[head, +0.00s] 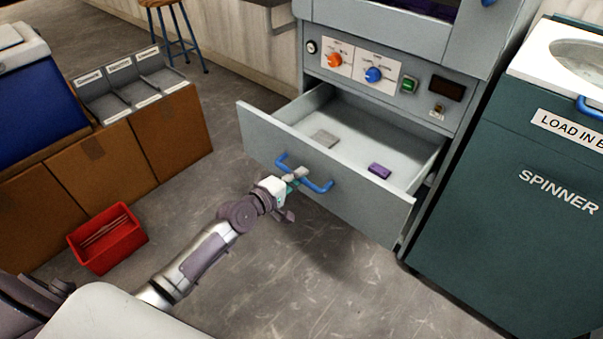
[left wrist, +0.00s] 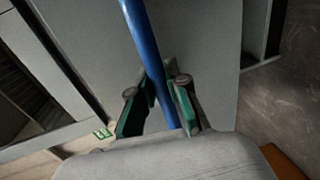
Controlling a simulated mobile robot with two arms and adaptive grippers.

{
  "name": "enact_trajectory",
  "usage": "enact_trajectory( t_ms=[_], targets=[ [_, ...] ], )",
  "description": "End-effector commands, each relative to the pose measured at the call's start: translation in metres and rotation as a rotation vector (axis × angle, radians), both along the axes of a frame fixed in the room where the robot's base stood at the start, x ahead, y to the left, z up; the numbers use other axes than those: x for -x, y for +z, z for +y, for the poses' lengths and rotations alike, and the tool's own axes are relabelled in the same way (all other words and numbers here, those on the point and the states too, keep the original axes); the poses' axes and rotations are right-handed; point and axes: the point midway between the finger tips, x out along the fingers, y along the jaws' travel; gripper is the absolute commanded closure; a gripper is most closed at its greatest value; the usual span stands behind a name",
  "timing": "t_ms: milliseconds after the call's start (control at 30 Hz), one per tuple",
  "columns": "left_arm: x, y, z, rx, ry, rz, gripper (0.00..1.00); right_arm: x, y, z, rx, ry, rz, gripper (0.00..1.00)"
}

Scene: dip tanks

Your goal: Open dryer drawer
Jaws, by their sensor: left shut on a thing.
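The grey dryer drawer (head: 325,182) stands pulled out from the dryer cabinet (head: 388,74) in the head view. Its blue bar handle (head: 319,186) is on the front panel. My left gripper (head: 293,180) is at the left part of this handle. In the left wrist view, the blue handle (left wrist: 144,45) runs between the green-padded fingers of my left gripper (left wrist: 160,108), which is shut on it. Inside the drawer lie a flat grey piece (head: 325,138) and a small purple block (head: 379,170). My right gripper is not in view.
The dark green spinner (head: 500,215) stands close to the drawer's right side. A red bin (head: 108,238) is on the floor at left, by brown cabinets (head: 130,150) with a grey sorting tray (head: 125,82). The floor before the drawer is clear.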

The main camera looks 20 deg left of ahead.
Motion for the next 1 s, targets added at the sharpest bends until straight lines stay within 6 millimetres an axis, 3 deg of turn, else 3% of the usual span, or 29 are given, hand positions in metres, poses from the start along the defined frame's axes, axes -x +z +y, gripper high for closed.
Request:
enact_trajectory(
  t_ms=[267,300,433,467,800,1000],
  targets=[
    [0.000,-0.001,0.000,0.000,-0.001,0.001,1.00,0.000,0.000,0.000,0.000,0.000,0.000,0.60],
    [0.000,-0.001,0.000,0.000,-0.001,0.001,0.82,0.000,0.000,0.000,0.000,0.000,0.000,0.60],
    [0.000,-0.001,0.000,0.000,-0.001,0.001,0.60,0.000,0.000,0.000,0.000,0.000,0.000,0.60],
    [0.000,-0.001,0.000,0.000,-0.001,0.001,0.59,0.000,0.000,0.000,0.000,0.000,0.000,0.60],
    [0.003,0.000,0.001,0.000,0.000,0.001,0.59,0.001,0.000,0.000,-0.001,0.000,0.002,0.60],
    [0.032,0.005,0.011,0.000,-0.001,0.004,0.59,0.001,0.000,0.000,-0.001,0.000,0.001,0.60]
  ],
)
